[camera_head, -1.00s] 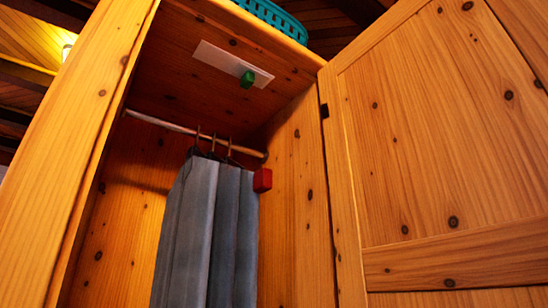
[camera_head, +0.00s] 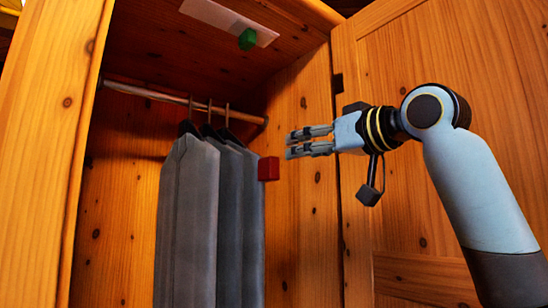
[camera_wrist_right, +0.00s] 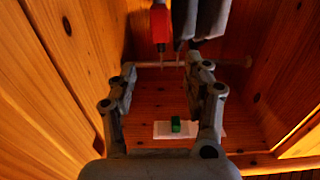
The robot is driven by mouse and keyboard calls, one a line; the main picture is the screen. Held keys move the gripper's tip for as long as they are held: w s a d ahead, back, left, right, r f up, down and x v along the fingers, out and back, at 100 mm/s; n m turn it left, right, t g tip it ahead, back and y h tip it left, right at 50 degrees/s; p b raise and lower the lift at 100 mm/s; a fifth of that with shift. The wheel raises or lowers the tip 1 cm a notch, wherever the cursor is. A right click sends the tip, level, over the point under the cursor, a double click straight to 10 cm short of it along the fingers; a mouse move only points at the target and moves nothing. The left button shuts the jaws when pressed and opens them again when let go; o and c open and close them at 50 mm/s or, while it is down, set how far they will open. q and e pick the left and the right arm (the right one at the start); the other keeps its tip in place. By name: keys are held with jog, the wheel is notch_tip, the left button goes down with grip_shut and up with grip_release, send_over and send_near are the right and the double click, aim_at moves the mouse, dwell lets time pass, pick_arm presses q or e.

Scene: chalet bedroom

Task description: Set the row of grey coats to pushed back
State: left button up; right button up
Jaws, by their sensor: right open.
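The row of grey coats (camera_head: 205,220) hangs from a rod inside the open wardrobe, at the right part of the rod. A red block (camera_head: 268,168) sits at the right edge of the row. My right gripper (camera_head: 291,144) is open and empty, with its fingers pointing left, to the right of the red block and a little above it in the picture. In the right wrist view the red block (camera_wrist_right: 160,25) and the dark coats (camera_wrist_right: 202,15) show at the top, beyond the spread fingers (camera_wrist_right: 163,68). My left gripper is not in view.
The metal rod (camera_head: 150,93) runs across the wardrobe, bare to the left of the coats. A white plate (camera_head: 215,18) with a green block (camera_head: 247,39) is on the wardrobe's ceiling. The open door (camera_head: 430,100) stands behind my right arm.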

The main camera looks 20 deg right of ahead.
aim_at(275, 158)
jog(key=p+x, duration=0.2)
jog(key=x, duration=0.8)
jog(key=shift+w+a+f+p, duration=0.1)
jog(key=shift+w+p, duration=0.2)
jog(key=shift+p, duration=0.05)
grip_shut()
